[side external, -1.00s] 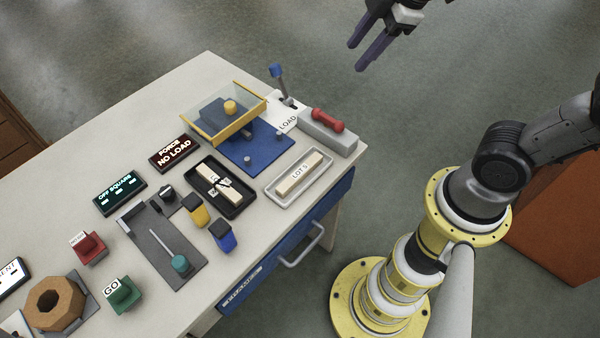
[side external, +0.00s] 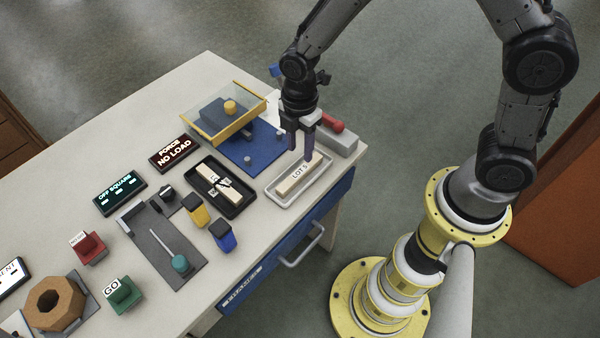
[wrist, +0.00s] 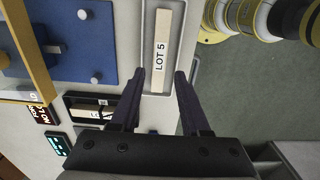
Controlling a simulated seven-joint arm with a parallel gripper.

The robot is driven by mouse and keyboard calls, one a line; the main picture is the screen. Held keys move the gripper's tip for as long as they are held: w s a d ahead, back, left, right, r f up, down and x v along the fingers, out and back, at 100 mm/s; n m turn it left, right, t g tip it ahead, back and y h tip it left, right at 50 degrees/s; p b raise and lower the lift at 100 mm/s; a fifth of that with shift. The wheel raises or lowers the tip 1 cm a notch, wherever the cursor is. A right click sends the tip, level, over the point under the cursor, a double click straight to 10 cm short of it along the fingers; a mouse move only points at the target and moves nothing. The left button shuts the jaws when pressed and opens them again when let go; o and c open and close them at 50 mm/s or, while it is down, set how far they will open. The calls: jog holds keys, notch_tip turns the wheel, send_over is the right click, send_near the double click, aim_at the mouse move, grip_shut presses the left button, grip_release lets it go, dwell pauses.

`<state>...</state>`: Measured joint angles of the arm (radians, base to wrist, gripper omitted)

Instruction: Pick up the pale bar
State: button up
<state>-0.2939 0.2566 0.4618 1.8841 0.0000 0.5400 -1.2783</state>
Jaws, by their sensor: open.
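The pale bar (side external: 298,176) is marked "LOT 5" and lies lengthwise in a shallow light tray (side external: 273,201) near the table's right edge. In the wrist view the bar (wrist: 162,58) runs up the picture, beyond the fingertips. My gripper (side external: 300,152) points down at the far end of the tray, just above or beside the bar; the exact height is hard to tell. Its two dark fingers are apart and nothing is between them. In the wrist view the gripper (wrist: 161,75) straddles the line of the bar. The fingers hide a little of the tray's far side.
A black tray (side external: 219,205) with broken pale pieces lies to the left. A blue plate (side external: 262,150) with pegs and a yellow-framed clear guard (side external: 240,130) stand behind. A grey block with a red handle (side external: 333,124) is close right of my gripper. Coloured buttons stand nearer the front.

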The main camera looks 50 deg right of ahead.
aim_at(300, 171)
notch_tip(300, 171, down, 8)
jog(key=shift+f, duration=0.25)
dwell(0.4)
grip_shut()
